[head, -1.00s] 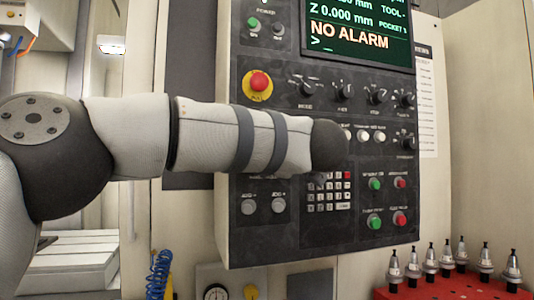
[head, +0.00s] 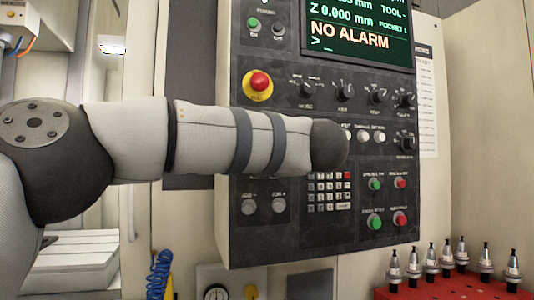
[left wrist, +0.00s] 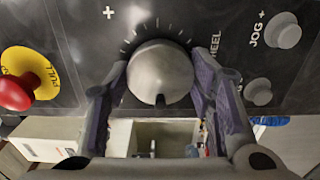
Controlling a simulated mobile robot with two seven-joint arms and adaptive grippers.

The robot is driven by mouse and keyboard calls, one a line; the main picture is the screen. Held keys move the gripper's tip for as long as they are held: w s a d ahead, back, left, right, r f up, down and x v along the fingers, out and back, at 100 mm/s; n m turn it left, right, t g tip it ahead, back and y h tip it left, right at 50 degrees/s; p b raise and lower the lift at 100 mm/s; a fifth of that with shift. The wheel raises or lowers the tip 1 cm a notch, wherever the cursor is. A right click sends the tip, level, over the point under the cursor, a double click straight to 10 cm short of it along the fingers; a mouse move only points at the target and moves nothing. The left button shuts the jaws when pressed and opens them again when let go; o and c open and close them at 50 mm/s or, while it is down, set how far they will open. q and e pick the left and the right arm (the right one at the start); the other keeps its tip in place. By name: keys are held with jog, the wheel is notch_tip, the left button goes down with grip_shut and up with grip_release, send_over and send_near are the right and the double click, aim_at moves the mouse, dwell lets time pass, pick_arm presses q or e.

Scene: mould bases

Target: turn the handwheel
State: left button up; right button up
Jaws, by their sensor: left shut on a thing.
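The handwheel (left wrist: 160,80) is a round grey knob on the dark panel in the left wrist view, with tick marks around its upper side and part of a label reading "HEEL" to its right. A small dark mark sits low on its face. My left gripper (left wrist: 160,68) has one finger on each side of the knob and is shut on it. In the head view my left arm crosses in front of the panel and hides both the gripper and the handwheel. My right gripper is in neither view.
The control panel (head: 325,235) carries a red emergency button on a yellow base (head: 258,85), also in the left wrist view (left wrist: 18,92). Jog buttons (left wrist: 282,35) lie right of the knob. A red rack (head: 450,288) with several tool holders stands at lower right.

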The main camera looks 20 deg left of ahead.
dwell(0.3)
pick_arm(q)
jog(key=o, duration=1.2)
jog(key=v, duration=1.2)
